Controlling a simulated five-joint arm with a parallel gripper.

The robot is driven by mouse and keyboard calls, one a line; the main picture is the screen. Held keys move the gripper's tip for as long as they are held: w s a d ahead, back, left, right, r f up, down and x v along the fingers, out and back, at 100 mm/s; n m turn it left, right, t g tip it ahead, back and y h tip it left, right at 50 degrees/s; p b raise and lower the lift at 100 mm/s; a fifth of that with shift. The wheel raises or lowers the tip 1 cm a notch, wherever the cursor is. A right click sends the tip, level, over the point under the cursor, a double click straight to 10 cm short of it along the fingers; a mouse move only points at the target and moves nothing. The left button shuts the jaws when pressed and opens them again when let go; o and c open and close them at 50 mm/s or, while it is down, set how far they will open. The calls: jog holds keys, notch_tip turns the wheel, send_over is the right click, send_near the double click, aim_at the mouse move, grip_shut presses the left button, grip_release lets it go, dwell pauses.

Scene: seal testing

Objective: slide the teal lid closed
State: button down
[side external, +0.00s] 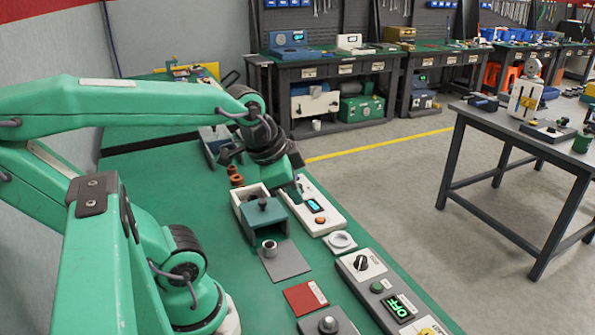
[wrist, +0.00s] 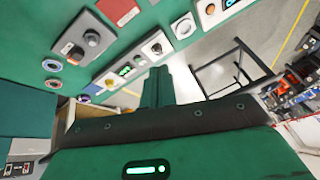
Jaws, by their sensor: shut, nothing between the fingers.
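The teal lid (side external: 264,215) with a dark knob on top is in the middle of the side view. It covers the near part of a small pale-walled box (side external: 246,190); the far part of the box shows uncovered. My gripper (side external: 297,193) is shut and empty, low beside the right side of the box and lid. I cannot tell whether it touches them. In the wrist view its closed green fingers (wrist: 157,88) stand in the middle, and the lid cannot be made out there.
A grey plate (side external: 288,265) with a metal cylinder (side external: 270,247) lies in front of the lid. A white device with a blue display (side external: 315,207) stands close on the right. A white ring (side external: 341,241), a red block (side external: 304,298) and a control panel (side external: 385,295) are nearer the camera.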

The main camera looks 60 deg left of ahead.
jog(key=s+a+f+m+g, duration=0.1)
jog(key=a+f+m, duration=0.1)
jog(key=a+m, duration=0.5)
jog(key=s+a+f+m+g+y, duration=0.1)
jog(key=s+a+f+m+g, duration=0.1)
jog(key=a+m, duration=0.5)
jog(key=m, duration=0.5)
jog(key=shift+a+f+m, duration=0.25)
jog(key=shift+f+m, duration=0.05)
jog(key=shift+s+f, duration=0.1)
send_near(263, 214)
jog(key=shift+d+f, duration=1.6)
jog(key=shift+f, duration=0.2)
jog(key=shift+s+a+f, duration=0.2)
jog(key=shift+s+a, duration=0.05)
jog(key=shift+s, duration=0.1)
jog(key=shift+w+a+f, duration=0.1)
jog(key=shift+w+a, duration=0.3)
jog(key=shift+a, duration=0.35)
jog(key=shift+w+a+f, duration=0.15)
jog(key=shift+w+a, duration=0.25)
jog(key=shift+a, duration=0.4)
